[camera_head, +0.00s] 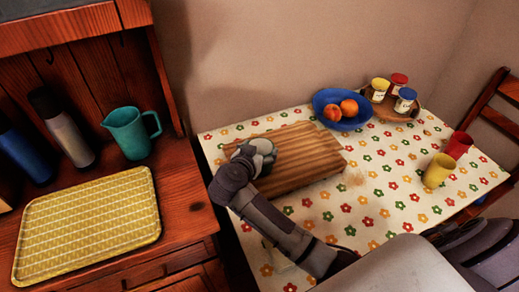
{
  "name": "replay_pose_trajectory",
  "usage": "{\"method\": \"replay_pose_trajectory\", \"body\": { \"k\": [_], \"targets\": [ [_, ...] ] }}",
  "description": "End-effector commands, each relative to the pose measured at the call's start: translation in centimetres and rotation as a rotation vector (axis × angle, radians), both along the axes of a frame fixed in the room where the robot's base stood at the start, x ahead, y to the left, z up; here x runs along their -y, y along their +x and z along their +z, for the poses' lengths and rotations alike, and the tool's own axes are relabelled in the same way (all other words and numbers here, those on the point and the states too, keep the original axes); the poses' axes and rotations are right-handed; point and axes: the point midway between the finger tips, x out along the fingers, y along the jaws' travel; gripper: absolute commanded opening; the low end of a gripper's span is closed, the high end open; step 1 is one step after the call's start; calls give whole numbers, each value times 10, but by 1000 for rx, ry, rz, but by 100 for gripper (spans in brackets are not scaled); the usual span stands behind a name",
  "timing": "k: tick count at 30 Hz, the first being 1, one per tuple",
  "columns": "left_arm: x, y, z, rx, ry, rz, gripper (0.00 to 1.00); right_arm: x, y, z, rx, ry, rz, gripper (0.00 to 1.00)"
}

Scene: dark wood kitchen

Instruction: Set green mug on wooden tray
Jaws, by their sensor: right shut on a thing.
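The wooden tray (306,167), a slatted brown board, lies on the flowered tablecloth near the table's left side. My right gripper (256,158) is over the left part of the tray and is shut on the green mug (264,146). I cannot tell whether the mug touches the tray. My left gripper is not in view.
A blue bowl (327,98) of fruit and a round wooden stand (386,108) with jars are behind the tray. Yellow (438,171) and red (459,145) cups stand at right.

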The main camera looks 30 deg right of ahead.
Motion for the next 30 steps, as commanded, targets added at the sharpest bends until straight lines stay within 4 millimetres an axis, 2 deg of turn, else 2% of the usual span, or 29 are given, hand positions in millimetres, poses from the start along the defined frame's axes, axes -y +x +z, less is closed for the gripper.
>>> {"method": "replay_pose_trajectory", "body": {
  "k": [5,6,9,21,26,30],
  "targets": [
    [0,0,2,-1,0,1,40,0,0,-1,2,-1,0,30],
    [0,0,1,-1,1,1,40,0,0,-2,1,1,0,84],
    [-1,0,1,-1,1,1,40,0,0,-2,1,1,0,100],
    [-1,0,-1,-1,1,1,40,0,0,1,1,0,0,100],
    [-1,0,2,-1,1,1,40,-16,-14,9,1,3,2,100],
    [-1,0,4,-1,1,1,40,-38,-33,21,0,6,2,100]
  ]
}}
